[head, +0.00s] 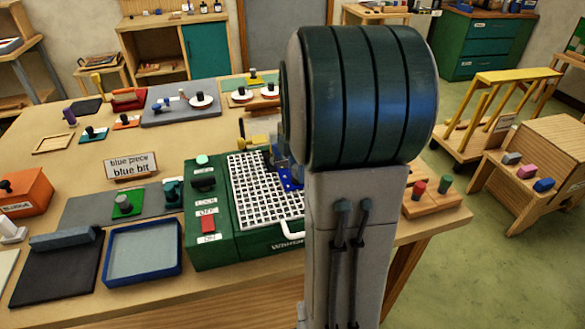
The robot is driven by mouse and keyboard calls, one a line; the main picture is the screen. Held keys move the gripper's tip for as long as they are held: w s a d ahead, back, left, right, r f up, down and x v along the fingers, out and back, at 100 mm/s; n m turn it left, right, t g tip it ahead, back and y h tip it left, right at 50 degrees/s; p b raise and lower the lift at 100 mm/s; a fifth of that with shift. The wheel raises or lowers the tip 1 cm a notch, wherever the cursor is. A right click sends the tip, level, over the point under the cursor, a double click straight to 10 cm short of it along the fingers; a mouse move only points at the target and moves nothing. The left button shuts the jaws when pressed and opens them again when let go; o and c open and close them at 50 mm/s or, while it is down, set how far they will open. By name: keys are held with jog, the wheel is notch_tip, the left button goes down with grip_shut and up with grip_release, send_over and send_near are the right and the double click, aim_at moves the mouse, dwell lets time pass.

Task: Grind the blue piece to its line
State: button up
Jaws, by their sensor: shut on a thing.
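A blue piece (289,180) shows at the right side of the grinder's white grid top, with part of it hidden behind my arm. My gripper (283,158) is mostly hidden by my arm; the little that shows is right at the blue piece, shut on it. The line on the piece cannot be made out. The green grinder (212,248) stands at the table's front, with a red switch (208,222) and small labels on its left part. Its grinding bit cannot be made out clearly.
A sign (131,164) reads "blue piece, blue bit". A blue-rimmed tray (143,281) and a dark mat (50,282) lie left of the grinder. A wooden block with coloured pegs (430,205) stands to the right.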

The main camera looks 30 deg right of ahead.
jog(key=shift+w, duration=0.1)
dwell(0.4)
jog(key=shift+w+a, duration=0.25)
jog(key=shift+a, duration=1)
jog(key=shift+a, duration=0.1)
jog(key=shift+w+a, duration=0.25)
jog(key=shift+a, duration=0.4)
jog(key=shift+w+a, duration=0.25)
jog(key=shift+a, duration=0.35)
jog(key=shift+d, duration=0.15)
jog(key=shift+s+d, duration=0.25)
jog(key=shift+d, duration=0.4)
jog(key=shift+s+d, duration=0.2)
jog(key=shift+d, duration=0.4)
